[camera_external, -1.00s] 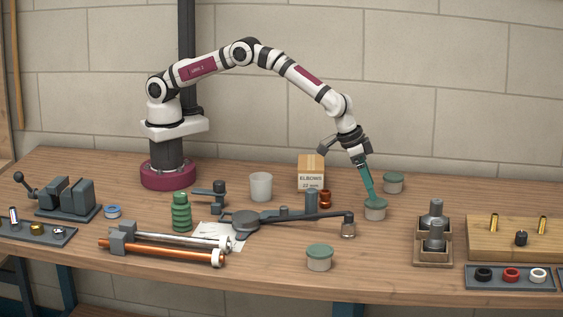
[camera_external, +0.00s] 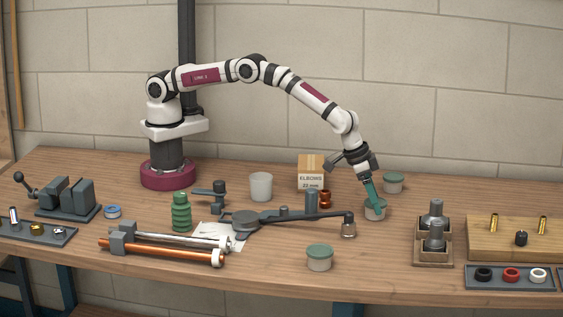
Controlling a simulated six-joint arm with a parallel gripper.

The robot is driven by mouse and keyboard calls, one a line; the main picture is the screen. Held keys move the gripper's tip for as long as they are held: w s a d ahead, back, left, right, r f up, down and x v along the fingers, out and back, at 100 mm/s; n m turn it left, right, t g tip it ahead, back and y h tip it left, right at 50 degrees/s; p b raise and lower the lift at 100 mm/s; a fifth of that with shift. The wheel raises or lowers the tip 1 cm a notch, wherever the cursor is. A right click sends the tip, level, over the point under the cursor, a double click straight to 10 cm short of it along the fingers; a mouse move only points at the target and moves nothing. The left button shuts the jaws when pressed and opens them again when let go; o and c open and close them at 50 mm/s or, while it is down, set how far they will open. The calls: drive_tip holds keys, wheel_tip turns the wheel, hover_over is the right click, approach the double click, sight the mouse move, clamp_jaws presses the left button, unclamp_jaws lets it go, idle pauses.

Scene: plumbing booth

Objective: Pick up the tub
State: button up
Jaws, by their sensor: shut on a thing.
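My gripper (camera_external: 373,206), with teal fingers, points down and is shut on a small grey tub (camera_external: 374,213) with a green lid. The fingers cover part of the lid. The tub appears to stand upright on the bench; I cannot tell any gap beneath it. A similar green-lidded tub (camera_external: 393,184) stands just behind it to the right. Another such tub (camera_external: 319,259) stands near the bench's front edge.
A long-handled grey tool (camera_external: 290,217) lies left of the gripper, its end close by. Copper fittings (camera_external: 325,199) and an elbows box (camera_external: 311,173) stand behind left. A wooden holder (camera_external: 433,250) with grey cylinders is at right. Bench (camera_external: 395,275) is clear in front.

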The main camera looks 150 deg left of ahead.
drive_tip(key=shift+r, duration=0.1)
drive_tip(key=shift+r, duration=0.35)
drive_tip(key=r, duration=0.2)
drive_tip(key=d+r, duration=0.1)
drive_tip(key=r, duration=0.1)
drive_tip(key=d+r, duration=0.6)
drive_tip(key=d, duration=0.4)
drive_tip(key=s+d, duration=0.2)
drive_tip(key=d, duration=1.1)
drive_tip(key=s+d, duration=0.2)
drive_tip(key=d, duration=1.2)
drive_tip(key=w+a+f, duration=0.1)
drive_tip(key=a+f, duration=0.1)
drive_tip(key=a, duration=0.1)
drive_tip(key=w+a+f, duration=0.2)
drive_tip(key=a, duration=0.2)
drive_tip(key=w+a+f, duration=0.1)
drive_tip(key=a+f, duration=0.1)
drive_tip(key=a, duration=0.1)
drive_tip(key=shift+w+a+f, duration=0.2)
drive_tip(key=shift+w+f, duration=0.15)
drive_tip(key=shift+f, duration=1.95)
drive_tip(key=shift+f, duration=0.1)
